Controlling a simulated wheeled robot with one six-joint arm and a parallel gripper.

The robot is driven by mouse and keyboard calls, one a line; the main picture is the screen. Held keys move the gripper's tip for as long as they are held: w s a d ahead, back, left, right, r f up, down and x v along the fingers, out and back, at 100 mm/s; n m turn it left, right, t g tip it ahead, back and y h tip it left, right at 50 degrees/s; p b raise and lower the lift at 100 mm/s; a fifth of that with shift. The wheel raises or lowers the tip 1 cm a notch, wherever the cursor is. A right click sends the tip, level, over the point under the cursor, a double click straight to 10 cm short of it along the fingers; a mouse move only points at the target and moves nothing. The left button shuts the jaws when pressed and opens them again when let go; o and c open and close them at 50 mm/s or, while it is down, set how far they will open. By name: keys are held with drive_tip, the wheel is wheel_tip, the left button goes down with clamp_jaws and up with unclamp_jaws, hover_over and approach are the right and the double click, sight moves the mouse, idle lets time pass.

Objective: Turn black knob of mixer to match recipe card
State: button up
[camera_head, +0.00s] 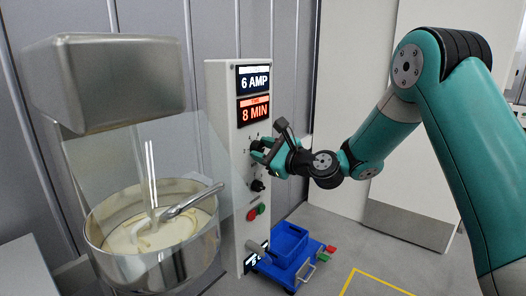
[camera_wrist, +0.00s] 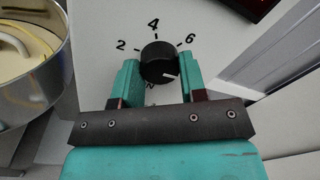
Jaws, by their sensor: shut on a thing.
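The mixer's white control panel (camera_head: 226,165) stands left of my arm. Its upper black knob (camera_wrist: 158,62) has the numbers 2, 4 and 6 around its top; more lettering below is partly hidden. A short white mark shows at the knob's lower right, below the 6. My gripper (camera_wrist: 160,78) has a finger on each side of this knob and is shut on it; in the head view my gripper (camera_head: 262,152) is at the panel. Screens read 6 AMP (camera_head: 254,82) and 8 MIN (camera_head: 254,111). A dark card (camera_head: 256,259) low down is partly hidden and unreadable.
A lower black knob (camera_head: 258,185) and red (camera_head: 252,215) and green buttons sit below my gripper. A steel mixing bowl (camera_head: 150,266) with pale dough is at the left. A blue crate (camera_head: 288,245) stands on the floor.

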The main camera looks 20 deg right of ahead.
drive_tip(key=shift+f, duration=0.1)
drive_tip(key=n+b, duration=0.3)
drive_tip(key=shift+f+n+b, duration=0.2)
drive_tip(key=shift+n+b, duration=0.15)
drive_tip(key=shift+n, duration=0.05)
drive_tip(key=n+b, duration=0.3)
drive_tip(key=shift+n+b, duration=0.3)
drive_tip(key=n+b, duration=0.4)
drive_tip(key=b, duration=0.1)
drive_tip(key=shift+n+y, duration=0.3)
drive_tip(key=shift+n, duration=0.1)
drive_tip(key=n+b, duration=0.3)
drive_tip(key=b, duration=0.1)
drive_tip(key=shift+n, duration=0.4)
drive_tip(key=n+b, duration=0.5)
drive_tip(key=shift+n+y+b, duration=0.3)
drive_tip(key=shift+y+b, duration=0.1)
drive_tip(key=shift+r+n+b, duration=0.25)
drive_tip(key=shift+n+b, duration=1)
drive_tip(key=shift+n, duration=0.25)
drive_tip(key=shift+r, duration=0.1)
